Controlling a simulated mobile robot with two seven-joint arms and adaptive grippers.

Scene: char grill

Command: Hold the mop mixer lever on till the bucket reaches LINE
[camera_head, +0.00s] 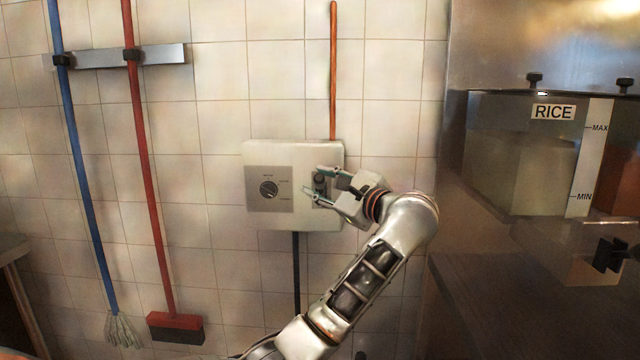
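The mixer unit is a pale box (270,215) on the tiled wall, with a grey plate and a round dark dial (268,188) on its left half. A copper pipe (333,70) enters it from above, and a dark hose (296,270) hangs below. My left gripper (314,182) is at the box's right half, its two fingers apart. A small dark fitting (320,180), perhaps the lever, shows between the fingers. I cannot tell whether they touch it. The bucket and its LINE mark do not show. My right gripper is not in view.
A blue-handled mop (85,180) and a red-handled broom (150,170) hang from a metal rail (170,55) at left. A RICE bin (510,170) with MAX and MIN marks stands at right. Bare tiles separate the broom from the box.

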